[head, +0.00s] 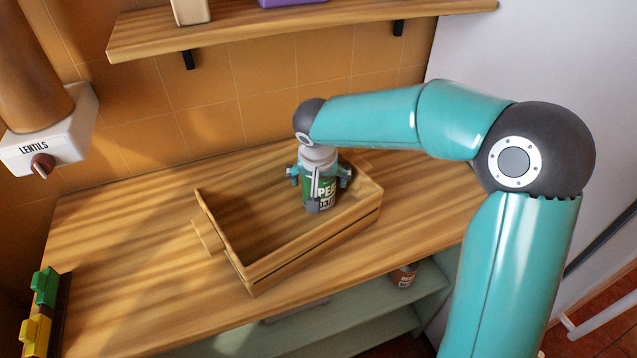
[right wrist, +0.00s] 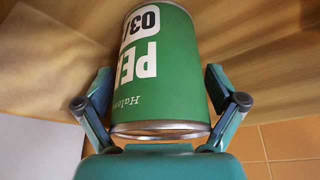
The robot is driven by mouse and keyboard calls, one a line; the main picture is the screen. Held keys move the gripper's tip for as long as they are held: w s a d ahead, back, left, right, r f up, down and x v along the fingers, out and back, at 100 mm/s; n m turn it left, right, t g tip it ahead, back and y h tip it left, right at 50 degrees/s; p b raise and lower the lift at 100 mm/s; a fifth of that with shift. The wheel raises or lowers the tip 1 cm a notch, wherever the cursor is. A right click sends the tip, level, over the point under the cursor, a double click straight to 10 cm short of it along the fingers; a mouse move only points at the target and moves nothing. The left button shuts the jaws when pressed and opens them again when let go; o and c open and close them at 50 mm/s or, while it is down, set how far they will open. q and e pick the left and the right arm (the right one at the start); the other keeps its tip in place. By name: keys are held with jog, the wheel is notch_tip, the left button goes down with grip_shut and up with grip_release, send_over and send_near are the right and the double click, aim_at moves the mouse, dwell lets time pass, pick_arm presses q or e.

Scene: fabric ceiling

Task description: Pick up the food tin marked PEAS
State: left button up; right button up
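The green PEAS tin (head: 326,190) stands upright inside a wooden crate (head: 318,238) on the counter, near the crate's right end. Its label, with PEAS partly visible, fills the middle of the right wrist view (right wrist: 165,85). My right gripper (head: 319,178) comes down over the tin from above, with a finger on either side of it. In the right wrist view the gripper (right wrist: 159,85) has its fingers spread, and narrow gaps show between them and the tin. My left gripper is not in view.
A wooden shelf (head: 300,24) with boxes hangs on the tiled wall above. A LENTILS dispenser (head: 45,143) is at the left. Another tin (head: 404,276) stands on the shelf below the counter.

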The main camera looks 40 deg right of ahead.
jog(key=shift+s+a+f, duration=0.1)
jog(key=shift+s+f, duration=0.05)
jog(key=c, duration=1)
